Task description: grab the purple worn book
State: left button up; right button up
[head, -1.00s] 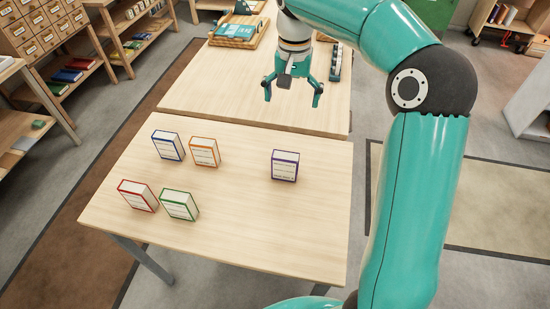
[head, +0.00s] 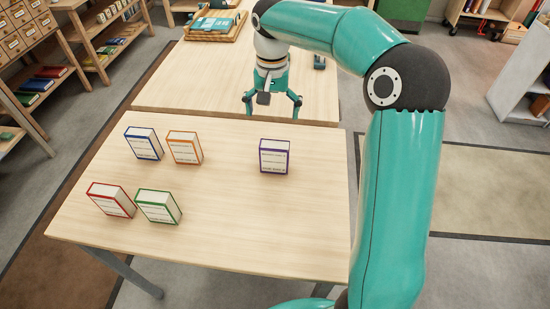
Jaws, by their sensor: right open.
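The purple-edged book (head: 274,157) stands upright on the right part of the near table, with its white, printed face toward me. My right gripper (head: 272,106) is open and empty. It hangs above the far edge of the near table, beyond the purple book in the picture, with its fingers pointing down and apart from the book. Wear on the book is too small to tell. My left gripper is not in view.
Blue (head: 144,144), orange (head: 185,148), red (head: 111,200) and green (head: 158,206) books stand on the left of the near table (head: 240,230). The table is clear around the purple book. A wooden tray (head: 212,37) sits on the far table (head: 170,85).

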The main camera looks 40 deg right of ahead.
aim_at(274, 151)
notch_tip(274, 151, down, 8)
jog(key=shift+f, duration=0.25)
jog(key=f, duration=0.2)
jog(key=s+f, duration=0.1)
jog(key=f, duration=0.1)
jog(key=shift+a+f, duration=0.1)
jog(key=shift+f, duration=0.1)
jog(key=shift+w+f, duration=0.15)
jog(key=shift+f, duration=0.3)
jog(key=c, duration=1.1)
jog(key=shift+r, duration=0.1)
jog(key=shift+c, duration=0.2)
